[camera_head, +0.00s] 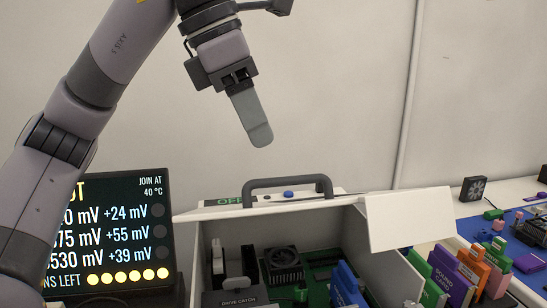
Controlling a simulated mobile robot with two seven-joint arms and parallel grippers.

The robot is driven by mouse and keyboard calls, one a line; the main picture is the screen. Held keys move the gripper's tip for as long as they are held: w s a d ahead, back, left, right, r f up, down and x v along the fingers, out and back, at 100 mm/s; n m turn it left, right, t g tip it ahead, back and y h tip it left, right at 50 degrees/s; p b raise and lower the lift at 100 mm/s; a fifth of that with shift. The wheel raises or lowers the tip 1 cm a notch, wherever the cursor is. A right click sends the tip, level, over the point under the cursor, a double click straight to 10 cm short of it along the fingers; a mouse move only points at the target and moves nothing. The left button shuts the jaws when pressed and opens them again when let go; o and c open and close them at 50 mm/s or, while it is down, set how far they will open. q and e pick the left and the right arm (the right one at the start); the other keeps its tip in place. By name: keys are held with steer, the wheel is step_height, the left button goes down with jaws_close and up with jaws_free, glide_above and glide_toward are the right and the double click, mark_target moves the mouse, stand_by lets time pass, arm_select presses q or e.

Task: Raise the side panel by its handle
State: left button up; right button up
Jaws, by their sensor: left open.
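A grey carrying handle (288,182) stands up from the white top edge of an open computer case (205,212). A white flat panel (410,219) sits at the case's right side, tilted; I cannot tell whether it is joined to the handle's strip. My left gripper (257,132) hangs above and a little left of the handle, pointing down, apart from it. It is open and empty; one grey finger shows clearly and the other is mostly hidden. My right gripper is not in view.
Inside the case are a black cooler fan (283,262) and a drive catch (238,298). A dark screen (120,235) with readings stands on the left. Coloured cards (470,268), a blue mat (480,228) and a small fan (473,188) are on the right. Space above the handle is clear.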

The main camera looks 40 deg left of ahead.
mark_target(295, 209)
arm_select(q)
steer(key=shift+b+x, duration=0.5)
steer(key=shift+x, duration=3)
steer(key=shift+s, duration=0.1)
steer(key=shift+c, duration=0.3)
jaws_close()
